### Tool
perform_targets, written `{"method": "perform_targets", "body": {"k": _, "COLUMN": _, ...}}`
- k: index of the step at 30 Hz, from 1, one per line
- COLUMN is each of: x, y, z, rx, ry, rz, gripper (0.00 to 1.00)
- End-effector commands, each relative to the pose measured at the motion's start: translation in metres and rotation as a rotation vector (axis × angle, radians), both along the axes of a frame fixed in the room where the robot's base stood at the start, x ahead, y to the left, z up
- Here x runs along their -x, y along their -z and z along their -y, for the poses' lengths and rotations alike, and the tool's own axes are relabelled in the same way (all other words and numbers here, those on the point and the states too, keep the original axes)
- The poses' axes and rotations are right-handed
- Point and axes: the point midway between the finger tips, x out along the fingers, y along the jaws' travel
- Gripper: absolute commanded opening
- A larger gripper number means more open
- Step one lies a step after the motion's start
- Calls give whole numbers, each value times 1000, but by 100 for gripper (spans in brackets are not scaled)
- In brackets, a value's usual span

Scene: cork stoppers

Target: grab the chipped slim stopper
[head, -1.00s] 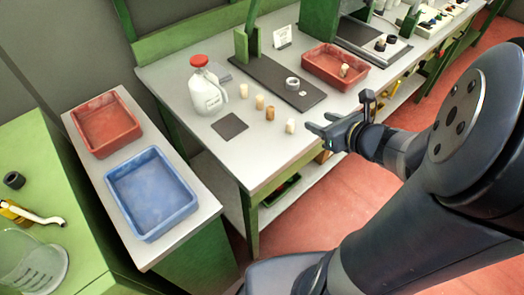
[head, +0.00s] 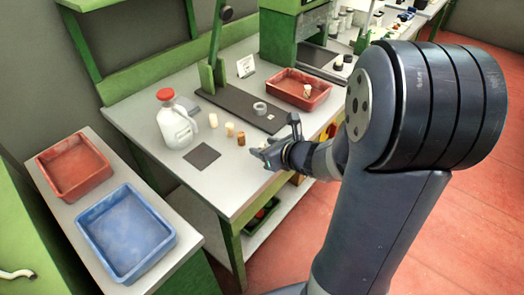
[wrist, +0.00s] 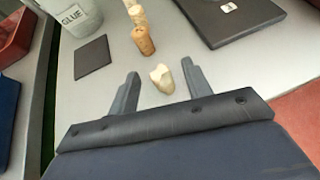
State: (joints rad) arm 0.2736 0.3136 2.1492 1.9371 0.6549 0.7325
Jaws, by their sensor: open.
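A pale stopper (wrist: 162,79) with a notch in its top edge, which looks like the chipped one, stands on the bench in the wrist view. My gripper (wrist: 160,73) is open, with one finger on each side of this stopper and gaps to both. Its base is nearer the palm than the fingertips. In the head view my gripper (head: 258,151) is low over the bench's front edge and hides this stopper. A brown stopper (wrist: 144,41) stands just beyond the fingertips, with paler stoppers (wrist: 137,15) behind it.
A glue bottle (head: 176,125) and a dark square pad (head: 202,156) are left of the stoppers. A dark base plate (head: 235,108) with a grey ring (head: 260,108) lies behind. A red tray (head: 318,102) holds a pale stopper. Red and blue trays (head: 168,237) stand on the left.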

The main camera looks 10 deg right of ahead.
Motion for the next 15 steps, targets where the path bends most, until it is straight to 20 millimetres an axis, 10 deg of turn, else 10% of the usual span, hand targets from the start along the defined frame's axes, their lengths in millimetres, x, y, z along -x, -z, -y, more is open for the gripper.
{"method": "perform_targets", "body": {"k": 15, "x": -15, "y": 8, "z": -7, "rx": 0, "ry": 0, "rz": 1, "gripper": 40}}
